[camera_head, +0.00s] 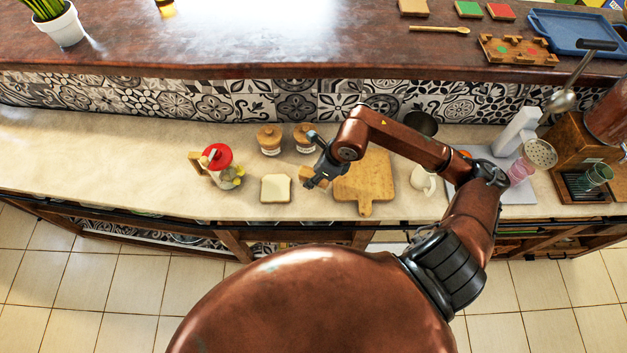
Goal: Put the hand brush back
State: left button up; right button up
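I cannot make out a hand brush for certain. A small light-brown piece (307,172) shows beside my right gripper, partly hidden by it; it is too small to identify. My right gripper (312,182) is over the counter, between a slice of bread and a wooden cutting board (375,180). Its dark fingers are small, and I cannot tell whether they are open or shut, or whether they touch the brown piece. My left gripper is not in view.
The pale counter (120,160) is clear at the left. A red-lidded jar (217,157), a bread slice (275,188), two wooden-lidded jars (270,139), a white mug (423,181) and a white scale-like device (517,132) stand on it. A dark upper shelf (240,40) runs behind.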

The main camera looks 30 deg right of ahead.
jog(key=shift+w+d+f, duration=0.15)
jog(key=shift+f, duration=0.85)
jog(key=shift+w+d+f, duration=0.15)
jog(key=shift+f, duration=0.85)
jog(key=shift+f, duration=0.1)
jog(key=o, duration=1.1)
jog(key=v, duration=1.2)
